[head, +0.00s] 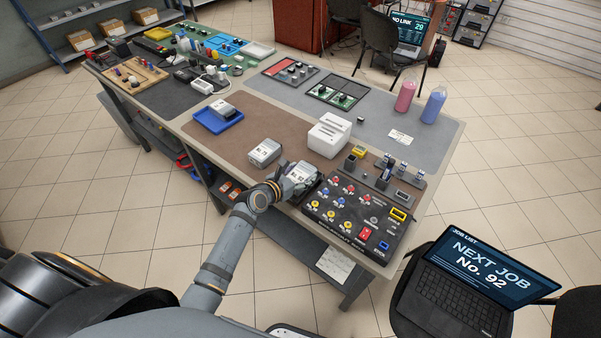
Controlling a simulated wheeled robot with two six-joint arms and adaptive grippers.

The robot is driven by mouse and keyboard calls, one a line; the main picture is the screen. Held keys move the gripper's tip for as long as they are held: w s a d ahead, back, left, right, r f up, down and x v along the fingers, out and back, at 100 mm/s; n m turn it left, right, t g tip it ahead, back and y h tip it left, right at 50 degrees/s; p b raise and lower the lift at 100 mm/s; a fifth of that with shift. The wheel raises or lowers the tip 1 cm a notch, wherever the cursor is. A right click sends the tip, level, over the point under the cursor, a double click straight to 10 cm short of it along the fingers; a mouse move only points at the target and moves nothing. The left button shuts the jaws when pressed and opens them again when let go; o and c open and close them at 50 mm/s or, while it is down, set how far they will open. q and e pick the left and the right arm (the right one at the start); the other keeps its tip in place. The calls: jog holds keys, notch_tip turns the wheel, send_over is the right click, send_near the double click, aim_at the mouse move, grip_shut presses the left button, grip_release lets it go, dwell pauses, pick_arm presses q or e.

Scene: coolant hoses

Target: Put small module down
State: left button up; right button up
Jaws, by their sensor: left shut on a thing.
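My left gripper (291,184) is at the front edge of the bench, between a grey-white module and a black panel. It is shut on the small module (302,171), a light box with a printed label on top. The fingers partly hide it. I cannot tell whether the module touches the surface beneath it. Another grey-white module (264,153) stands on the brown mat (232,138), left of my gripper. My right gripper is not in view.
The black panel (352,214) with coloured knobs and sockets lies just right of my gripper. A white device (328,135) stands behind it. A blue tray (218,117) holds another module (222,107). Pink (405,96) and blue (433,105) bottles stand at the right.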

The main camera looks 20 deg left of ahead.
pick_arm(q)
jog(key=o, duration=1.1)
jog(key=shift+f, duration=0.1)
jog(key=o, duration=0.4)
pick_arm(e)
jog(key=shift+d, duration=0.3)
pick_arm(q)
jog(key=shift+s+a+r, duration=0.1)
jog(key=shift+s+r, duration=0.1)
jog(key=shift+r, duration=0.3)
jog(key=p+v, duration=0.2)
jog(key=v, duration=0.9)
jog(key=shift+s, duration=0.25)
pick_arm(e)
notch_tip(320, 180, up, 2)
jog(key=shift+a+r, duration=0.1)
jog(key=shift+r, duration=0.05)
